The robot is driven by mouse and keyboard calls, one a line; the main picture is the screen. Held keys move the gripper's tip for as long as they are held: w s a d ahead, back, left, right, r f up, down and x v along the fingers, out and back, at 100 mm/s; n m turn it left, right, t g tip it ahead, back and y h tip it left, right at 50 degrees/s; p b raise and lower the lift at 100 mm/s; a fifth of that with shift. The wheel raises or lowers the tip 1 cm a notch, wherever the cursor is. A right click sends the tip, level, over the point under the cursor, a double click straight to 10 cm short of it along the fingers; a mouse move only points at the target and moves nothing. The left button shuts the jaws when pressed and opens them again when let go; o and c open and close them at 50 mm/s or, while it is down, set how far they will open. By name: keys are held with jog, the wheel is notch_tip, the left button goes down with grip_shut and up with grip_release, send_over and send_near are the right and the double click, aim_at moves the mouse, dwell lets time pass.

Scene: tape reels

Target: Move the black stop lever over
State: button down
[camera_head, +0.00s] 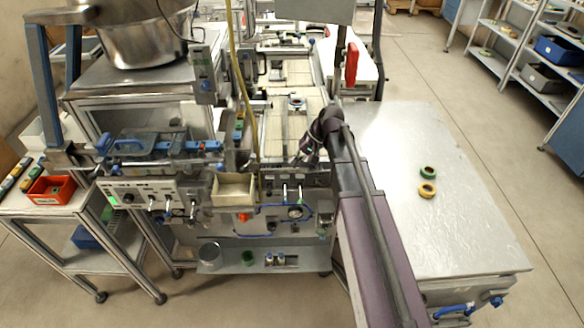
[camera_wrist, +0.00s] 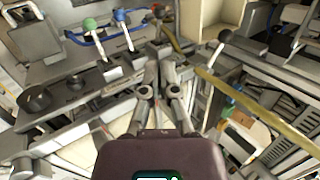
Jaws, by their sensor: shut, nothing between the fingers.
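My gripper (camera_wrist: 160,48) shows in the wrist view with its two fingers close together and nothing between them. In the head view my gripper (camera_head: 300,161) is at the machine's front edge, above the control panel. In the wrist view a dark-knobbed lever (camera_wrist: 158,14) stands just beyond the fingertips; it may be the black stop lever. Contact with it cannot be told. A green-knobbed lever (camera_wrist: 91,26) and a blue-knobbed lever (camera_wrist: 121,18) stand to the left. In the head view the stop lever cannot be made out.
A yellow hose (camera_head: 241,85) hangs down left of my gripper and crosses the wrist view (camera_wrist: 245,100). A cream bin (camera_head: 234,190) is on the machine front. The metal table (camera_head: 450,230) at right holds a green reel (camera_head: 428,172) and a yellow reel (camera_head: 427,190).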

jog(key=b, duration=0.8)
send_near(269, 191)
jog(key=shift+d+f+x, duration=0.2)
jog(key=shift+d+x, duration=0.1)
jog(key=shift+x, duration=1.4)
jog(key=shift+s+b+x, duration=0.1)
jog(key=shift+b+x, duration=0.6)
jog(key=shift+x, duration=0.3)
jog(key=shift+s+b+x, duration=0.15)
jog(key=shift+b+x, duration=0.55)
jog(key=shift+x, duration=0.35)
jog(key=shift+s+d, duration=0.1)
jog(key=shift+d, duration=0.05)
